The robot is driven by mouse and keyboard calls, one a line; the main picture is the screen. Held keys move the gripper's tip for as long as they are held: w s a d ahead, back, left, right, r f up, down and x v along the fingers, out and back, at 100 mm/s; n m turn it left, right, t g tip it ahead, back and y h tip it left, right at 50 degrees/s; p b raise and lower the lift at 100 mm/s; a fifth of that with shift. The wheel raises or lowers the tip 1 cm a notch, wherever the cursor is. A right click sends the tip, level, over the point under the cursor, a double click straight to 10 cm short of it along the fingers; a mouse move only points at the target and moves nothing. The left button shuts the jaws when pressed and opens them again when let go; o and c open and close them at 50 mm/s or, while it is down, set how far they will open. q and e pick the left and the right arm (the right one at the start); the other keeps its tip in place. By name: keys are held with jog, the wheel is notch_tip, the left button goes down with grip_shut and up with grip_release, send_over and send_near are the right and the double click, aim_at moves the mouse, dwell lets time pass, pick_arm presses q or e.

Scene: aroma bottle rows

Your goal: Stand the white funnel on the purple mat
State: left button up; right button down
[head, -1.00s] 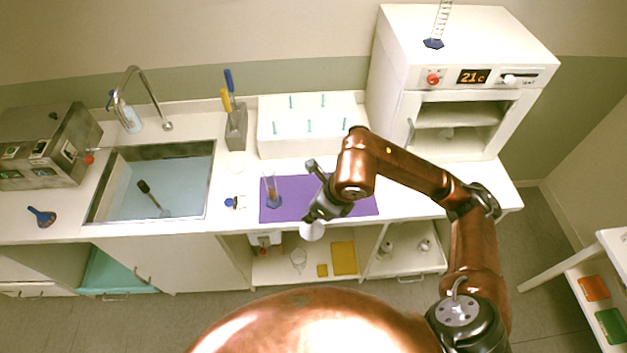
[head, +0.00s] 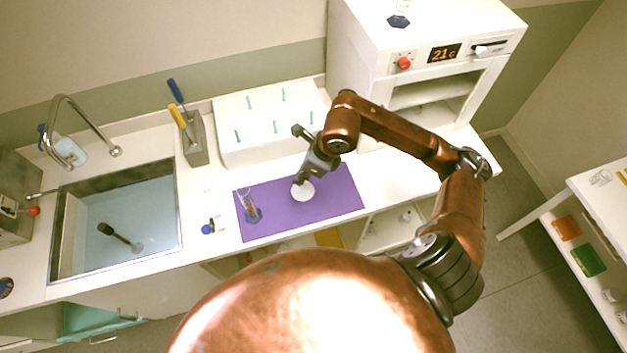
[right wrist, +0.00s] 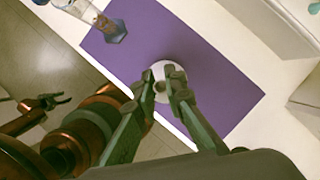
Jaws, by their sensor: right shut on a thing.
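The white funnel (head: 302,191) is over the purple mat (head: 338,194), near its middle, wide end showing as a round white disc. In the right wrist view the funnel (right wrist: 161,68) shows between and beyond my fingertips, over the purple mat (right wrist: 215,80). My right gripper (head: 307,176) is shut on the funnel from above; it also shows in the right wrist view (right wrist: 162,88). I cannot tell whether the funnel touches the mat. My left gripper (right wrist: 47,103) shows at the left of the right wrist view, empty, its fingers apart; the head view does not show it.
A glass cylinder with a blue foot (head: 250,208) stands on the mat's left part. A white rack with green pegs (head: 265,150) is behind the mat. The sink (head: 120,220) is to the left, the oven (head: 430,85) to the right. The mat's right part is clear.

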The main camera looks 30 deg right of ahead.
jog(key=shift+w+d+f, duration=0.25)
jog(key=shift+d+f, duration=0.2)
jog(key=shift+f, duration=0.1)
jog(key=shift+w+d+f, duration=0.2)
jog(key=shift+d+f, duration=0.2)
jog(key=shift+f, duration=0.15)
jog(key=d+f, duration=0.1)
jog(key=f, duration=0.1)
jog(key=d+f+p, duration=0.1)
jog(key=f, duration=0.1)
jog(key=d+f, duration=0.1)
jog(key=f, duration=0.1)
jog(key=shift+d+f, duration=0.15)
jog(key=shift+f, duration=0.15)
jog(key=shift+w+f, duration=0.1)
jog(key=shift+f, duration=0.2)
jog(key=c, duration=2)
grip_release()
pick_arm(q)
jog(key=shift+t, duration=0.3)
jog(key=w, duration=0.2)
jog(key=w+r, duration=0.1)
jog(key=w, duration=0.1)
jog(key=shift+r, duration=0.1)
